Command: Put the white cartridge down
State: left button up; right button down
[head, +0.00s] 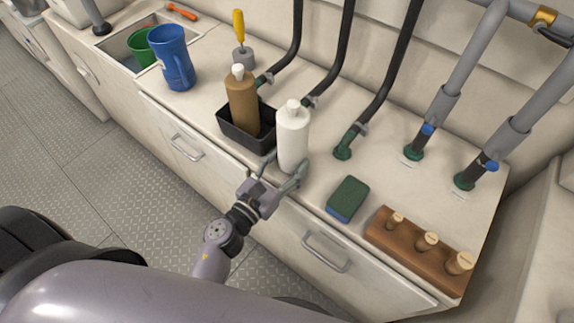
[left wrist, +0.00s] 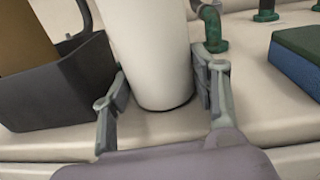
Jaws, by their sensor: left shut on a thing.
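The white cartridge (head: 292,138) is a white bottle-shaped cylinder with a white cap, upright near the front edge of the counter. My left gripper (head: 283,172) is shut on it low down, one finger on each side. In the left wrist view the white cartridge (left wrist: 155,50) stands between the fingers of my left gripper (left wrist: 163,98). Its base appears at or very near the counter top; I cannot tell whether it touches. My right gripper is not in view.
Left of the cartridge, a black tray (head: 232,133) holds a brown bottle (head: 242,100). To the right lie a green-blue sponge (head: 348,198) and a wooden block with pegs (head: 408,245). Hoses (head: 380,95) rise behind. A blue jug (head: 175,58) stands by the sink. Bare counter (head: 318,178) separates cartridge and sponge.

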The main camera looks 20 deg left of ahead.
pick_arm(q)
jog(key=shift+f, duration=0.15)
jog(key=o, duration=1.2)
